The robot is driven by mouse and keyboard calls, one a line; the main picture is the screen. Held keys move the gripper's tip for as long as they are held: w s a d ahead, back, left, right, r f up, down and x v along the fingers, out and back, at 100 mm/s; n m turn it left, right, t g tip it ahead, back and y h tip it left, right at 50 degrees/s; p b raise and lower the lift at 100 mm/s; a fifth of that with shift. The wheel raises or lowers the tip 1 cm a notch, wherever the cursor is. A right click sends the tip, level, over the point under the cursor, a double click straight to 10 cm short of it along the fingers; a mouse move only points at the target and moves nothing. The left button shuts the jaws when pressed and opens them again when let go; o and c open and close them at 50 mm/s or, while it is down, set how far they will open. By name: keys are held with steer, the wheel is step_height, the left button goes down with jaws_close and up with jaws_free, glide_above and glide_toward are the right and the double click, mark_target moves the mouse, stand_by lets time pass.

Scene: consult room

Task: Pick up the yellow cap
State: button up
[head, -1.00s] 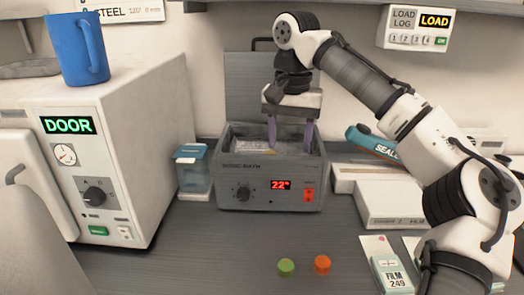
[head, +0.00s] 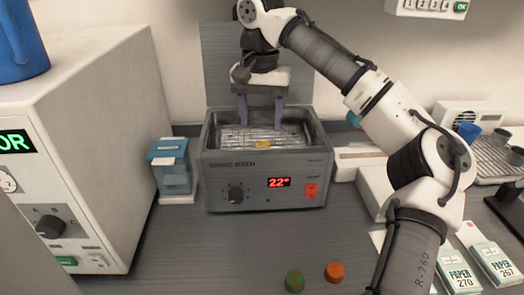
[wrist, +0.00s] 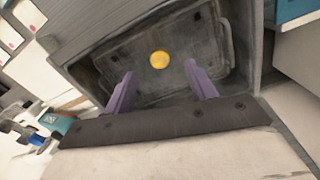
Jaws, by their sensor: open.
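The yellow cap (head: 263,144) lies in the basket inside the grey sonic bath (head: 222,168), near its front wall in the head view. In the wrist view the yellow cap (wrist: 160,60) lies on the dark basket floor, ahead of the fingertips. My gripper (head: 262,122) is over the back part of the bath, pointing down, with its purple fingers apart and nothing between them. It also shows in the wrist view (wrist: 160,72), open, with the cap beyond the gap between the fingers.
A green cap (head: 294,281) and an orange cap (head: 334,272) stand on the counter in front. A blue-lidded container (head: 172,172) is left of the bath, beside a white autoclave (head: 110,120). White boxes (head: 375,190) are at the right.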

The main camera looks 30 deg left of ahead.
step_height(320, 180, down, 3)
steer(key=shift+f, duration=0.1)
steer(key=shift+w+a+f+p, duration=0.1)
steer(key=shift+w+f+p, duration=0.15)
steer(key=shift+f, duration=0.65)
steer(key=shift+w+f+p, duration=0.15)
steer(key=shift+f+p, duration=0.15)
steer(key=shift+f, duration=0.55)
steer(key=shift+w+a+f+p, duration=0.1)
steer(key=shift+w+f+p, duration=0.15)
steer(key=shift+f, duration=0.65)
steer(key=c, duration=1.2)
steer(key=shift+o, duration=0.2)
steer(key=shift+r, duration=0.15)
